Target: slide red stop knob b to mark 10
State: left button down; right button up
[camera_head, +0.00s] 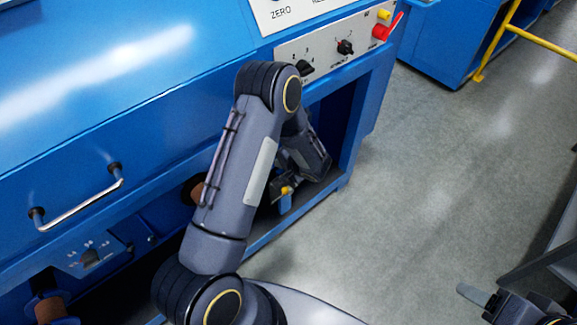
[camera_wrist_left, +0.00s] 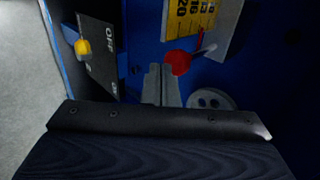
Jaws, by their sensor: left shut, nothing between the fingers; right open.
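A red knob (camera_wrist_left: 178,62) shows in the left wrist view at the lower edge of a yellow number scale (camera_wrist_left: 188,18). Its letter cannot be read, and I cannot tell which mark it stands at. My left gripper (camera_wrist_left: 161,72) is shut and empty, its fingertips just left of the red knob; I cannot tell whether they touch it. In the head view my left arm reaches into the blue machine's lower opening and hides the knob and scale. My right gripper (camera_head: 472,295) is open and empty at the lower right, over the floor.
A dark OFF/ON plate with a yellow knob (camera_wrist_left: 83,47) is left of my left fingers. A grey disc with holes (camera_wrist_left: 212,98) is to their right. The blue machine (camera_head: 110,90) has a metal handle (camera_head: 80,208) and a red lever (camera_head: 388,27).

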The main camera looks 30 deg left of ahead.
pick_arm(q)
jog(key=shift+w+a, duration=0.2)
jog(key=shift+a, duration=0.4)
jog(key=a+b, duration=0.1)
jog(key=w+a+b, duration=0.1)
jog(key=a+b, duration=0.1)
jog(key=shift+w, duration=0.1)
jog(key=shift+r, duration=0.1)
